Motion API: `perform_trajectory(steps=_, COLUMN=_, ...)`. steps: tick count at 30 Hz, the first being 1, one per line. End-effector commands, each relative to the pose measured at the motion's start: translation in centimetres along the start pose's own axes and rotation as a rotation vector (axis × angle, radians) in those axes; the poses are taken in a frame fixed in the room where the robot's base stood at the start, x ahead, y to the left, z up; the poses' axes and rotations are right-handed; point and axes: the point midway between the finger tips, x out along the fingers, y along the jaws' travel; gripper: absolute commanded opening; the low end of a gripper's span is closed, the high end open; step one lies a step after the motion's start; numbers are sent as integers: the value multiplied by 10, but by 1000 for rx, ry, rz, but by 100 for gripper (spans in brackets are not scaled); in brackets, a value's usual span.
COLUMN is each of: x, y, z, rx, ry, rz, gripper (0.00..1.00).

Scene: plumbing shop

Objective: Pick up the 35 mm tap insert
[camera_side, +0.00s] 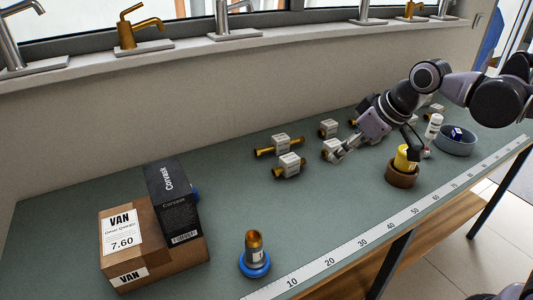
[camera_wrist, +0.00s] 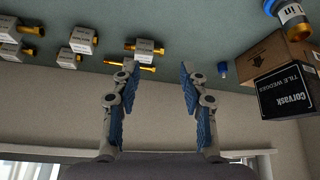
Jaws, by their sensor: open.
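Several brass tap inserts with white label blocks lie on the green bench; I cannot read the sizes on their labels. In the side view, one insert (camera_side: 280,143) and another insert (camera_side: 290,164) lie left of my gripper (camera_side: 343,152). An insert (camera_side: 328,127) lies behind it, and one more (camera_side: 329,147) is right by the fingertips, partly hidden. My gripper is open and empty. In the wrist view its fingers (camera_wrist: 157,66) stand apart, with a brass insert (camera_wrist: 145,45) just beyond the tips. More inserts (camera_wrist: 80,38) lie to the left there.
A brown box (camera_side: 165,250) and a black box (camera_side: 172,203) stand at left. A brass piece with a blue ring (camera_side: 254,262) stands near the front. A brown ring pot (camera_side: 401,175) and grey bowl (camera_side: 456,143) are at right. A ruler strip (camera_side: 360,247) lines the front edge.

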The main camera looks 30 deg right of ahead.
Motion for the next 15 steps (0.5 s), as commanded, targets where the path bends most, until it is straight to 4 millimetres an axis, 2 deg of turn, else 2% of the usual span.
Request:
perform_trajectory(steps=1, x=5, y=-7, z=-18, rx=-28, ry=-8, rz=-15, gripper=44)
perform_trajectory(steps=6, x=25, y=-30, z=-68, rx=-120, ry=-35, rz=-66, gripper=44)
perform_trajectory(steps=15, x=80, y=-86, z=-138, rx=-288, ry=-79, rz=-157, gripper=44)
